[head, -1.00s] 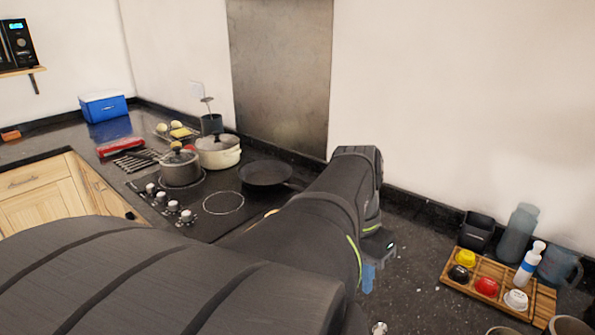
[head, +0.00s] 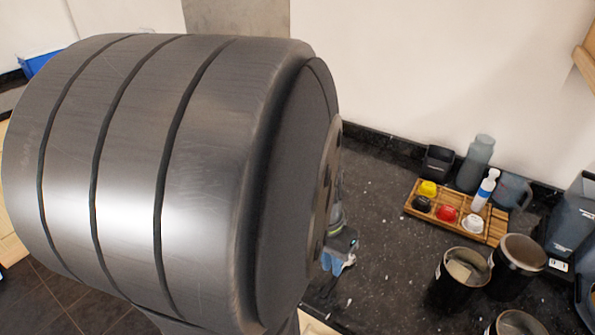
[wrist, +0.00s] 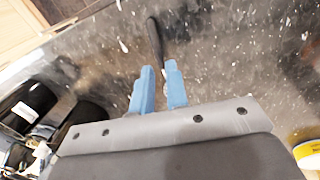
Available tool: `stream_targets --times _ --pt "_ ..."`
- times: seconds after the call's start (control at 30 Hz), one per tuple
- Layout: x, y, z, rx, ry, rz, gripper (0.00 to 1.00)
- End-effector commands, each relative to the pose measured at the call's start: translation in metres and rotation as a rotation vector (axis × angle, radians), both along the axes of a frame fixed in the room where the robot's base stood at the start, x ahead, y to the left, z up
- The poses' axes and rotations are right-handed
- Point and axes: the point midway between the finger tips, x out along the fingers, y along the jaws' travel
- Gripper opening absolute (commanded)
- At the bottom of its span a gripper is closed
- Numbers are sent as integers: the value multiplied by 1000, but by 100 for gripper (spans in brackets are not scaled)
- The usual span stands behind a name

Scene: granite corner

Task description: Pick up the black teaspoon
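The black teaspoon (wrist: 154,38) shows in the wrist view as a dark, narrow shape running up from my gripper's blue fingertips. Its near end lies at the gap between the tips. My gripper (wrist: 158,68) has a narrow gap between its fingers. I cannot tell whether the fingers touch the spoon or only stand over it. In the head view my gripper (head: 340,262) is low over the speckled counter, partly hidden by my arm. The spoon cannot be made out there.
A wooden tray (head: 492,232) with small coloured pots and a bottle (head: 485,188) stands right of my gripper. Black canisters (head: 455,290) stand nearer at the right. A dark box (head: 438,162) and grey jug (head: 478,160) are by the wall. Counter (head: 385,240) between is clear.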

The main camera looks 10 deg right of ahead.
Motion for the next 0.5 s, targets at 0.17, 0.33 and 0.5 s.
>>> stream_targets --times 0.17,0.33,0.5 --pt "-6 -2 -26 1 3 -1 14" --pt "-7 -3 -36 1 -1 1 14" --pt "-7 -3 -36 0 -1 1 14"
